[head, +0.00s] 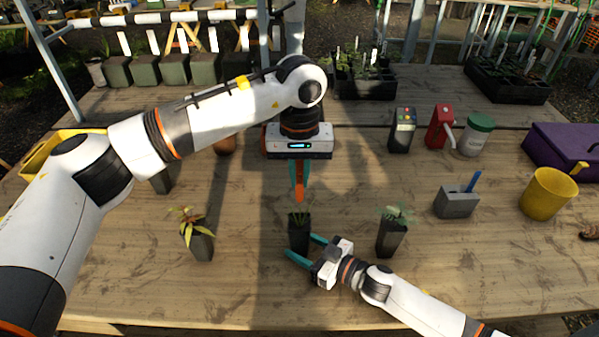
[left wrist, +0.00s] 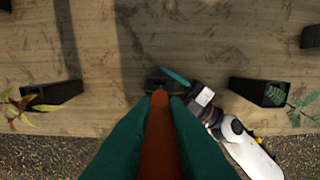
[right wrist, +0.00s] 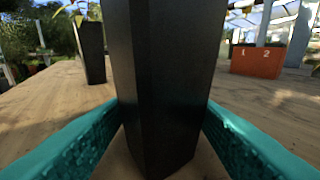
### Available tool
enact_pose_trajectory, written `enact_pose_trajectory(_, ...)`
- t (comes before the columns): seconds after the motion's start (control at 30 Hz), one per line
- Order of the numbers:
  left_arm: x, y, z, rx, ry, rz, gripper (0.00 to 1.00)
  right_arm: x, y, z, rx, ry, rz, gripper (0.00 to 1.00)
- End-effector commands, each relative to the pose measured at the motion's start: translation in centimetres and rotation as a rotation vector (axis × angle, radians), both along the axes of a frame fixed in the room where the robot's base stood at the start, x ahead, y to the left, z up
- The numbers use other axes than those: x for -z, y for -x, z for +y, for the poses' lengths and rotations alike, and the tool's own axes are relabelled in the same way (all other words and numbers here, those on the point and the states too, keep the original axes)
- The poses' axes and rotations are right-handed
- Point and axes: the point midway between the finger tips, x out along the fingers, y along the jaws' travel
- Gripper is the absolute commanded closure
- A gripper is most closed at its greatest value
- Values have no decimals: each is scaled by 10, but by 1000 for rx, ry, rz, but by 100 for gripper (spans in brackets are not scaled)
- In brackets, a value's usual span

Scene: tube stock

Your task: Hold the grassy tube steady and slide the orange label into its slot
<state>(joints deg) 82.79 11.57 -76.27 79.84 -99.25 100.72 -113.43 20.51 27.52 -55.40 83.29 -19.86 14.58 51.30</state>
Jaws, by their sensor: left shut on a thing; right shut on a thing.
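The grassy tube (head: 299,238) is a black square pot with short grass-like leaves, upright on the table in the middle of the head view. My right gripper (head: 304,249) is shut on it low down; in the right wrist view the teal fingers press both sides of the black tube (right wrist: 165,80). My left gripper (head: 298,185) is shut on the orange label (head: 299,189) and points down, holding it above the tube. In the left wrist view the orange label (left wrist: 159,140) lies between the teal fingers, its tip over the tube; the slot is hidden.
A tube with yellow-red leaves (head: 201,246) stands left, and a ferny tube (head: 390,238) stands right. A grey block (head: 456,203) with a blue tool, a yellow bucket (head: 546,195) and a purple box (head: 562,147) are further right. An orange block marked 1 and 2 (right wrist: 257,62) shows behind.

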Motion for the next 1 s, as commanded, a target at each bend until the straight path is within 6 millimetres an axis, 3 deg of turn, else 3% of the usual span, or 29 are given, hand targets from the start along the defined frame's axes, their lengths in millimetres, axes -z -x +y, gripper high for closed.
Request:
enact_pose_trajectory(0.47, 7, 0, 0, 0, 0, -1, 100, 0, 0, 0, 0, 0, 0, 61)
enact_pose_trajectory(1.0, 29, 0, 0, 0, 0, -1, 100, 0, 0, 0, 0, -1, -1, 61)
